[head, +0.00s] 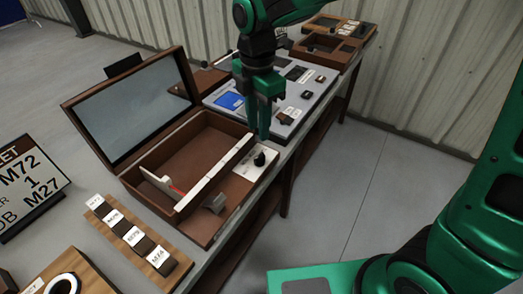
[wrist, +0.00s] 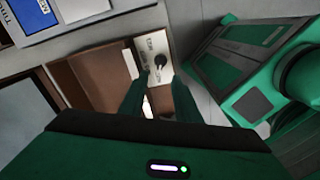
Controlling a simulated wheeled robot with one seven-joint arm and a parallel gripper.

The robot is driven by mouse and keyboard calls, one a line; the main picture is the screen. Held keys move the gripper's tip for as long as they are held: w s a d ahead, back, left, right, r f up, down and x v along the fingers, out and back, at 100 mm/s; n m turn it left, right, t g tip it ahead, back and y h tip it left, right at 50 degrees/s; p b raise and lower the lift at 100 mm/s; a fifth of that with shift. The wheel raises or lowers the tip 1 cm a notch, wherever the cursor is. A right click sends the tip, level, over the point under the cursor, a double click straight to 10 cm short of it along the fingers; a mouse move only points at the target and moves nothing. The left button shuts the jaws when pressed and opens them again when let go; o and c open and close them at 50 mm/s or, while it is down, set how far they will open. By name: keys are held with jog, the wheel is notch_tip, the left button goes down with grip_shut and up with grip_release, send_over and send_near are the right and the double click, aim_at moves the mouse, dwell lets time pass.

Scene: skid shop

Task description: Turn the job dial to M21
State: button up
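The job dial appears to be the small black knob (head: 260,158) on a white plate (head: 250,166) at the right end of an open brown wooden case (head: 215,232). The knob also shows in the wrist view (wrist: 160,60), with labels around it too small to read, so its setting cannot be told. My gripper (head: 262,137) points down just above the knob in the head view. In the wrist view my gripper (wrist: 158,80) has its two fingers apart, tips close to the knob with nothing visible between them. I cannot tell whether they touch it.
The case's mirror-like lid (head: 135,105) stands open. A sign (head: 30,185) reads M72, 1 and JOB M27. A wooden strip with labelled blocks (head: 132,238) lies in front. A grey panel with a blue screen (head: 230,101) stands behind. Floor to the right is clear.

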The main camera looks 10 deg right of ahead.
aim_at(260, 156)
notch_tip(260, 156, down, 10)
jog(key=shift+d+f, duration=0.1)
jog(key=shift+d, duration=0.05)
dwell(0.3)
grip_shut()
jog(key=shift+d, duration=0.25)
jog(key=shift+a, duration=0.15)
